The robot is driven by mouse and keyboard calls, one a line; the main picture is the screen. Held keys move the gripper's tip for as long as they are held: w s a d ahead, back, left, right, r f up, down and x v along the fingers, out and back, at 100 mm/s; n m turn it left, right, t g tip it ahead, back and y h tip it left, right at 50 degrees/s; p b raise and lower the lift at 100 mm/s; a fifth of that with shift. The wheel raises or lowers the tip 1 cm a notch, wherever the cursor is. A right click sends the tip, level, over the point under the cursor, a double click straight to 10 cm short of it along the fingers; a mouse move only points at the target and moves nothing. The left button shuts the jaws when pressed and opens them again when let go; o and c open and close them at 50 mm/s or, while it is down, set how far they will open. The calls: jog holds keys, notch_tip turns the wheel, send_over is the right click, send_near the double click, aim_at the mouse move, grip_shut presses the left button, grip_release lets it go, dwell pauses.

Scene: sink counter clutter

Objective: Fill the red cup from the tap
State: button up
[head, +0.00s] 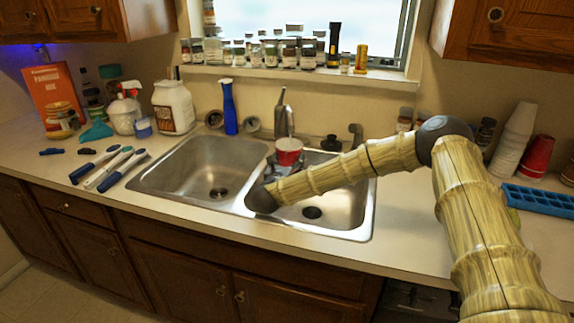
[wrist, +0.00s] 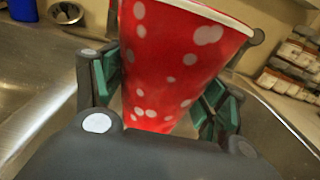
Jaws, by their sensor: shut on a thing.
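A red cup (head: 289,151) with a white rim is held upright or nearly so over the divider side of the right sink basin. In the wrist view the red cup (wrist: 168,70) has white dots and leans a little; its inside is hidden there. My gripper (head: 285,164) is shut on it, with green-padded fingers on both sides of the cup. The tap (head: 283,112) stands behind the sink. Its spout end shows just above the cup's rim in the head view. Whether water is running, and how full the cup is, I cannot tell.
The left basin (head: 205,165) is empty. A blue bottle (head: 229,107) stands behind it, left of the tap. Brushes (head: 115,168) lie on the left counter. White stacked cups (head: 514,140), another red cup (head: 537,157) and a blue tray (head: 540,200) are at right.

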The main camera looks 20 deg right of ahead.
jog(key=shift+w+d+f+b, duration=0.2)
jog(key=shift+w+d+b, duration=0.1)
jog(key=shift+w+b, duration=0.3)
jog(key=shift+w+d+f+b, duration=0.2)
jog(key=shift+w+d+b, duration=0.2)
jog(key=shift+w, duration=0.25)
jog(key=shift+w+d+f+b, duration=0.2)
jog(key=shift+w+d+b, duration=0.05)
jog(key=shift+w+b, duration=0.35)
dwell(5.9)
